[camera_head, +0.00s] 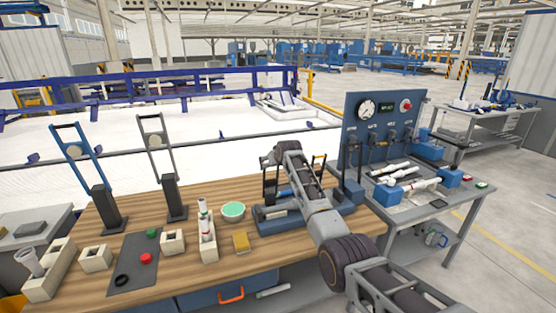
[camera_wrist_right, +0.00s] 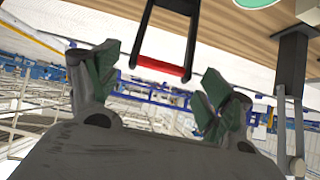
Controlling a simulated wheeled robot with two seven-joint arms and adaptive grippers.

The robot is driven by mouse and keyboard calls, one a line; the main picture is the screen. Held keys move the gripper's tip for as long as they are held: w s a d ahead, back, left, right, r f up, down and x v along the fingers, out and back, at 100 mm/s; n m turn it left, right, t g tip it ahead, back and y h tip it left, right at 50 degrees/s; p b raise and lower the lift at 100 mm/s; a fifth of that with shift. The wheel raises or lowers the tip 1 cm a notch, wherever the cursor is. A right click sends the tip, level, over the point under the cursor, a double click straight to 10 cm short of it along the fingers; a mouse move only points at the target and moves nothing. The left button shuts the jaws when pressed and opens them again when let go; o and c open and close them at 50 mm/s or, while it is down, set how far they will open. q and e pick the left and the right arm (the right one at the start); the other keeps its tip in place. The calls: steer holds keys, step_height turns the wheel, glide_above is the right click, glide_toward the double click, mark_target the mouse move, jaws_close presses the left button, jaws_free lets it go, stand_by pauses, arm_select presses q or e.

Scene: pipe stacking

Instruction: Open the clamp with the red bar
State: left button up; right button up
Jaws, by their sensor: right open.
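In the right wrist view, a black U-shaped clamp handle with a red bar (camera_wrist_right: 160,66) across its end reaches down from the top. My right gripper (camera_wrist_right: 160,84) is open. Its green-padded fingers stand on either side of the red bar, with gaps on both sides; I cannot tell the depth between them. In the head view, my right gripper (camera_head: 281,153) is over the clamp fixture (camera_head: 268,215) at the right end of the wooden table. My arm hides part of this fixture, and the red bar cannot be made out there. My left gripper is out of view.
Two tall levers, one blue-handled (camera_head: 77,150) and one grey-handled (camera_head: 158,150), stand at the table's back left. A green bowl (camera_head: 233,210), a yellow block (camera_head: 241,242) and a pipe holder (camera_head: 208,244) stand left of the fixture. A blue gauge panel (camera_head: 375,125) rises behind at right.

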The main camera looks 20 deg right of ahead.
steer(key=v, duration=0.8)
stand_by(0.7)
stand_by(0.3)
